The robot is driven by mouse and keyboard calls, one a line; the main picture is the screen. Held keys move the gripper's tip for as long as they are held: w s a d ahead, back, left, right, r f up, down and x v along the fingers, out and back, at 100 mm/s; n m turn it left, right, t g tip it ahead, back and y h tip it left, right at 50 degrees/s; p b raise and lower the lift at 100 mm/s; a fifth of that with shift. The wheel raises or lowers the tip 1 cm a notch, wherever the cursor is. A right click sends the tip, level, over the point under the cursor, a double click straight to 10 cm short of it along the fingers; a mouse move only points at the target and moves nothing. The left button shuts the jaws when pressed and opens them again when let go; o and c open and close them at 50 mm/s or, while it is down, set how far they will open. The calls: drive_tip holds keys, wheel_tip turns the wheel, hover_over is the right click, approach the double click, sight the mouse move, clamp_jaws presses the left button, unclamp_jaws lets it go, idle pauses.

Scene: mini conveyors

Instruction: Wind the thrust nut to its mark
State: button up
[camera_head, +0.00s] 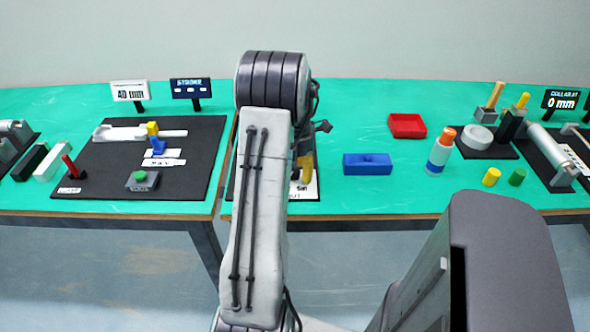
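My arm stands upright in the middle of the view and covers most of a dark board (308,199) at the table's front edge. A white label (307,189) on that board is partly covered; its visible end seems to read "UT". A yellow-orange part (305,167) shows just right of my arm above the label; I cannot tell whether it is the thrust nut. A dark jointed piece (321,126) sticks out beside my arm and may belong to my gripper. The fingertips, the nut's mark and any contact between them are hidden.
Left is a black board (100,163) with a slide, a blue and yellow piece, a green button and a red lever. Right are a red tray (407,126), a blue block (367,164), a bottle (440,150) and roller fixtures. Green tabletop between these is clear.

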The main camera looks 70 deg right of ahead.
drive_tip(key=shift+o, duration=0.7)
drive_tip(key=shift+w, duration=0.15)
drive_tip(key=shift+r, duration=0.55)
wheel_tip(320, 180, up, 11)
idle(0.4)
